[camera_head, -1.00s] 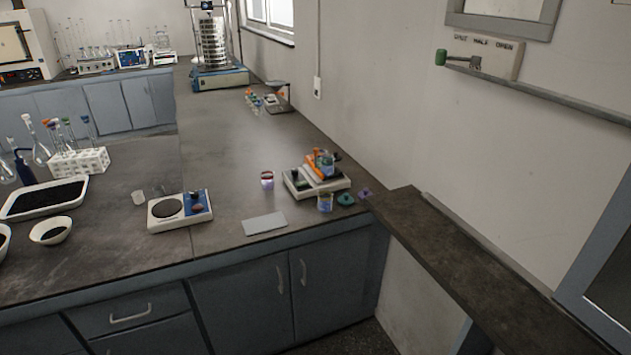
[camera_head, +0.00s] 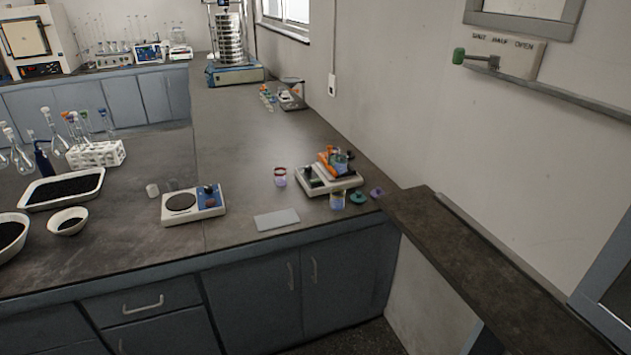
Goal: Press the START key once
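The sieve shaker (camera_head: 235,76) stands at the far end of the bench by the window. It has a blue base with a light front edge and a tall stack of round metal sieves (camera_head: 229,38) on top. A small dark unit shows at the top of the stack, cut by the picture's upper edge. The START key is too small to make out at this distance. My gripper is not in view.
The bench (camera_head: 240,140) has clear room in its middle. A hotplate (camera_head: 193,204), a grey plate (camera_head: 277,219), an orange-topped device (camera_head: 331,178) and a small jar stand near its front edge. A dark ledge (camera_head: 480,265) juts along the right wall.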

